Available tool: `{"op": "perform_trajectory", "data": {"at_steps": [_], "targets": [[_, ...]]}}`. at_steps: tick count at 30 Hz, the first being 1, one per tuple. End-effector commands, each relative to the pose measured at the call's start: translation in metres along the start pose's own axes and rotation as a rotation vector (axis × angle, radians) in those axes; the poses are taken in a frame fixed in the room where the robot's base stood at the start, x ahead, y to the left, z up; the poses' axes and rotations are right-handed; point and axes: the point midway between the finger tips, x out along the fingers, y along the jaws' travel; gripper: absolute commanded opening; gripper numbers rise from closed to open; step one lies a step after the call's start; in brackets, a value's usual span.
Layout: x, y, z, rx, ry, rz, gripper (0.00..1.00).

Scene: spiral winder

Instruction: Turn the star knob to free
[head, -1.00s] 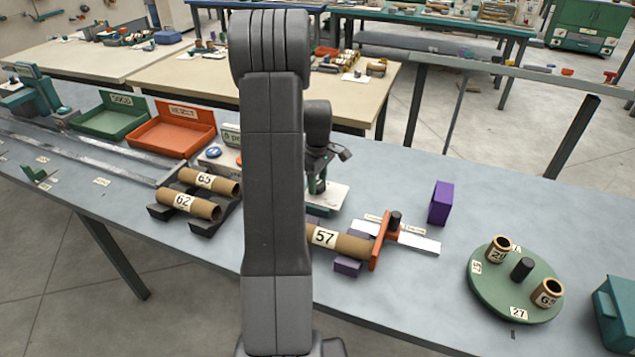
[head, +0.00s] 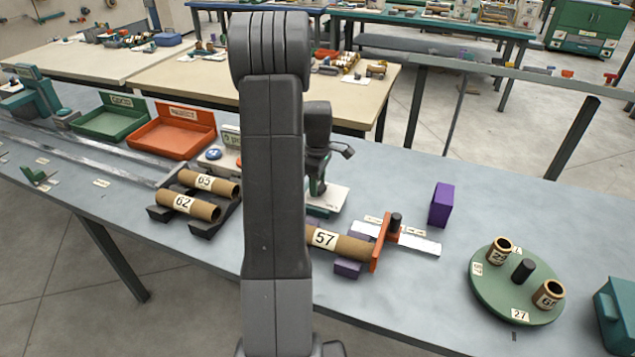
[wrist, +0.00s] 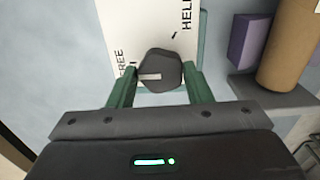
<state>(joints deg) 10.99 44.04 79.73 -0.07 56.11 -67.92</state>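In the wrist view the star knob (wrist: 160,69) is a dark faceted knob with a pale pointer stripe. The stripe points left, toward the side lettered FREE (wrist: 120,65) on the white plate (wrist: 140,28). The lettering at the upper right, partly cut off, reads as HELD (wrist: 187,14). My gripper (wrist: 161,76) has one green finger on each side of the knob, and both look flush against it. In the head view my gripper (head: 317,182) is down at the white plate (head: 328,200), behind my arm. The knob is hidden there.
A purple block (head: 441,204) and a cardboard tube marked 57 (head: 350,246) with an orange end plate (head: 380,242) are to the right. Tubes 62 (head: 190,204) and 65 (head: 212,184) lie on a dark rack at left. A green turntable (head: 490,296) is far right.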

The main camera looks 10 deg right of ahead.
Motion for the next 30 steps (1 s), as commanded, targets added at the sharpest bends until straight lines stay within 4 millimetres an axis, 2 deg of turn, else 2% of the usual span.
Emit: {"op": "perform_trajectory", "data": {"at_steps": [1,2,10,14,17,24,30], "targets": [[-0.001,0.0,0.0,0.0,0.0,0.001,0.56],[0.0,0.0,0.0,0.001,0.0,0.0,0.62],[0.0,0.0,0.0,0.002,0.0,-0.001,0.62],[-0.007,0.0,0.0,0.002,0.001,0.0,0.62],[-0.022,0.0,0.0,0.002,0.002,0.002,0.62],[-0.077,0.001,0.0,0.002,0.002,0.004,0.62],[-0.116,0.0,0.0,0.002,0.002,0.002,0.62]]}}
